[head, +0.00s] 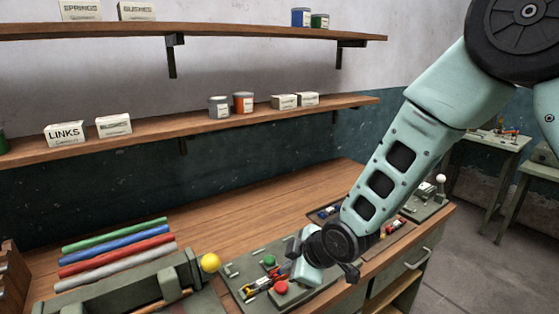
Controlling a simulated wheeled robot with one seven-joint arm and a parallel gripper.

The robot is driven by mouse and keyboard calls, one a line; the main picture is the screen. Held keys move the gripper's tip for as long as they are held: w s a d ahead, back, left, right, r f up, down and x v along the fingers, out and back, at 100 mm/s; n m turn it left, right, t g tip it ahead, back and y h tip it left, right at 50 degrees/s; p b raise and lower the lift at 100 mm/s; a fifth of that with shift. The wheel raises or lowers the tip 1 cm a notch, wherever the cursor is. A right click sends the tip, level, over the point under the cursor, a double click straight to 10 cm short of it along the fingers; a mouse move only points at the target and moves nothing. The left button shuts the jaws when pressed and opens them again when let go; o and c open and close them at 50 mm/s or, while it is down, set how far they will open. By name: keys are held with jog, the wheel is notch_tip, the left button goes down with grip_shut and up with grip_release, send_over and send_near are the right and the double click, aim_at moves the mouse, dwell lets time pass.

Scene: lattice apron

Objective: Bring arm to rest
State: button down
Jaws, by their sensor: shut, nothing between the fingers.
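My arm reaches down from the upper right of the head view, over the right half of the workbench (250,215). My gripper (306,268) is at the arm's lower end, just above the grey-green panel (238,271) with coloured buttons. It is shut and holds nothing. Its fingertips are small and partly hidden by the wrist. A red button (280,287) and a green button (269,261) show close to its left. I cannot tell whether the gripper touches the panel.
A yellow ball-topped knob (210,262) stands left of the panel. Green, blue, red and grey rods (115,247) lie at the left. A tray (322,212) of small parts is partly behind my arm. Two shelves (170,130) hold boxes and cans. The bench's middle back is clear.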

jog(key=s+d+r+m+g+h+b, duration=0.1)
jog(key=s+d, duration=0.3)
jog(key=s, duration=0.4)
jog(key=s+d+r+m+g+h+b, duration=0.2)
jog(key=s+d+r+m, duration=0.1)
jog(key=s, duration=0.6)
jog(key=s+d+r+m+g+h+b, duration=0.2)
jog(key=s+d+m, duration=0.2)
jog(key=s, duration=0.5)
jog(key=shift+s+d, duration=0.2)
jog(key=shift+d, duration=0.2)
